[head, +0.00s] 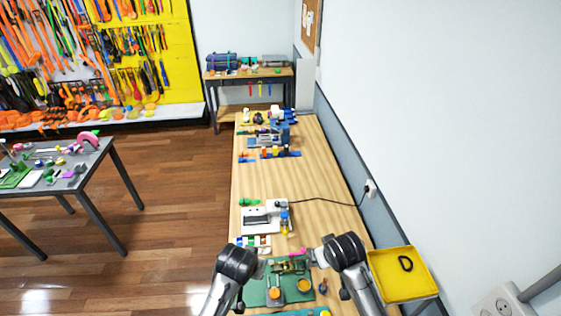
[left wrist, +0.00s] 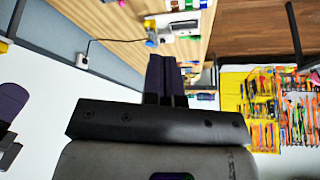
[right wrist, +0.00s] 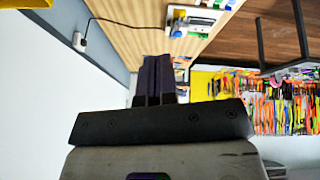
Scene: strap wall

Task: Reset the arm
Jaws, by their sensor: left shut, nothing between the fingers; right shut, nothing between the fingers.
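My left arm comes in from the lower left of the head view, and its gripper (head: 258,270) is over the green mat on the long wooden bench. In the left wrist view the left gripper's dark fingers (left wrist: 166,80) are together with nothing between them. My right arm comes in from the lower right, and its gripper (head: 318,256) is over the bench on the other side of the mat. In the right wrist view the right gripper's fingers (right wrist: 157,80) are together and empty. Both grippers face along the bench.
The green mat (head: 256,291) carries small round parts. A white device (head: 257,219) with a cable to a wall socket (head: 371,188) stands farther along the bench. A yellow tray (head: 400,278) is at the right. A grey table (head: 96,165) stands left; the wooden floor (head: 170,200) between is clear.

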